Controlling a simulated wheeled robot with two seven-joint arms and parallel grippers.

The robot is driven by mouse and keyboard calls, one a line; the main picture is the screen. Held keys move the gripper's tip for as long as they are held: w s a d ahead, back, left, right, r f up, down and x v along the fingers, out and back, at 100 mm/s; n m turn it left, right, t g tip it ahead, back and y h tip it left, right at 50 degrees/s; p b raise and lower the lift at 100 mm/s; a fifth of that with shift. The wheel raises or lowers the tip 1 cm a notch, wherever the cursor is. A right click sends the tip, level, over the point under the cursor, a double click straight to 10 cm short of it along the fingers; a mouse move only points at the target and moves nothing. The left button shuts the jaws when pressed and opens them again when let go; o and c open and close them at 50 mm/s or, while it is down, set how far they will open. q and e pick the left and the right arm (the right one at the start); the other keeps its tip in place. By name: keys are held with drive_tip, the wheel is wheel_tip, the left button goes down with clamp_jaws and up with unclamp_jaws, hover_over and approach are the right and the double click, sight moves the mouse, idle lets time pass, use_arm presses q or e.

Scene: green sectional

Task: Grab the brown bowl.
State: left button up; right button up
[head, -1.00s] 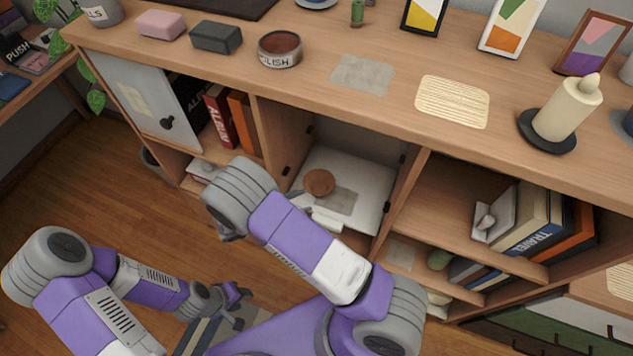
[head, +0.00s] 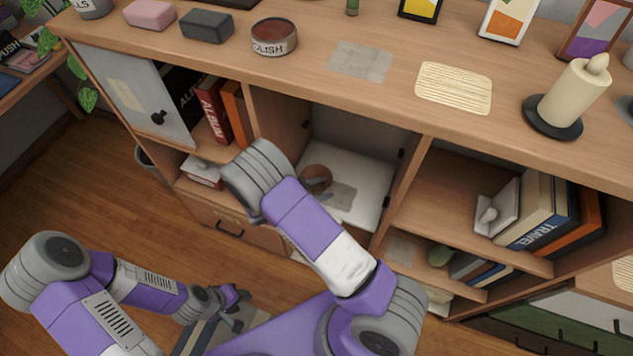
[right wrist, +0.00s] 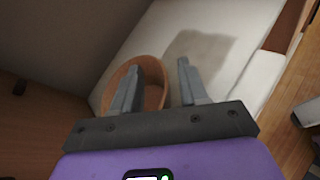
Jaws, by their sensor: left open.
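The brown bowl (head: 317,177) sits on the white floor of the open middle compartment of the cabinet, partly hidden by my right arm. In the right wrist view the bowl (right wrist: 152,76) shows close behind the fingertips. My right gripper (right wrist: 160,76) is open.
A polish tin (head: 274,38), a candle (head: 572,95) and a woven mat (head: 453,87) are on the cabinet top.

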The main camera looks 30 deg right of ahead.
clamp_jaws()
drive_tip(key=shift+r, duration=0.1)
